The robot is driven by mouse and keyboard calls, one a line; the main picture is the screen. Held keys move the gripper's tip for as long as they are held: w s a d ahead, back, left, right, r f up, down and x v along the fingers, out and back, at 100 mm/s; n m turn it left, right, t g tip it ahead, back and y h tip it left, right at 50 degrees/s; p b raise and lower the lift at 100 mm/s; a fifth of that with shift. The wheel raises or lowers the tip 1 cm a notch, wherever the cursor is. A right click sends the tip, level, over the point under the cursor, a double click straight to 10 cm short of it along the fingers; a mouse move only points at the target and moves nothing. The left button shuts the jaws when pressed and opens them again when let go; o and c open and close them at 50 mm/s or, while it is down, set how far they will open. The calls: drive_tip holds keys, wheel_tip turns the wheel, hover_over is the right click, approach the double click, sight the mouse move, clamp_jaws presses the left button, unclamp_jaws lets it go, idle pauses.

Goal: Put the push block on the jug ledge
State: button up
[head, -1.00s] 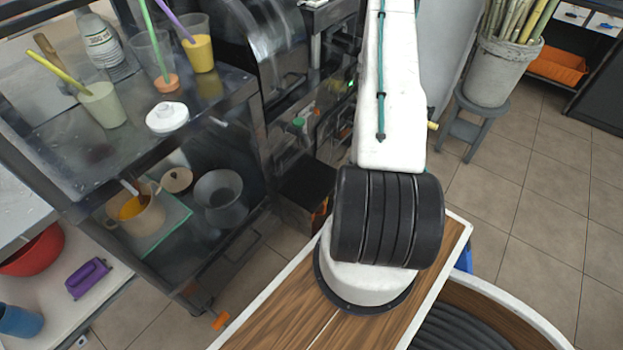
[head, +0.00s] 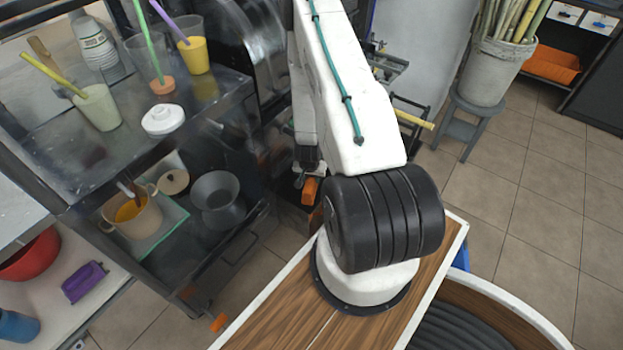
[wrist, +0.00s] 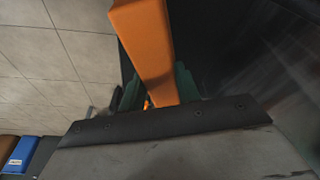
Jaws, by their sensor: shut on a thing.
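My gripper (wrist: 158,96) is shut on an orange block (wrist: 145,45), which I take to be the push block. In the wrist view the block stands out between the green fingers. In the head view its orange end (head: 310,190) shows just left of my arm, and the fingers are mostly hidden. A beige jug (head: 128,222) with orange liquid stands on the lower shelf of the dark metal stand, which looks like the jug ledge (head: 176,268). The held block is to the right of this ledge, apart from it.
A grey pot (head: 218,205) and a green mat (head: 172,218) take up room on the lower shelf. Cups and a white lid (head: 163,119) stand on the top above. A yellow cane end (head: 415,119) sticks out behind my arm. A bucket of canes (head: 485,70) stands at right.

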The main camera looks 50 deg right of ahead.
drive_tip(key=shift+f, duration=0.35)
drive_tip(key=o, duration=1.1)
drive_tip(key=shift+s, duration=0.1)
drive_tip(key=v, duration=1.2)
drive_tip(key=shift+a+r, duration=0.1)
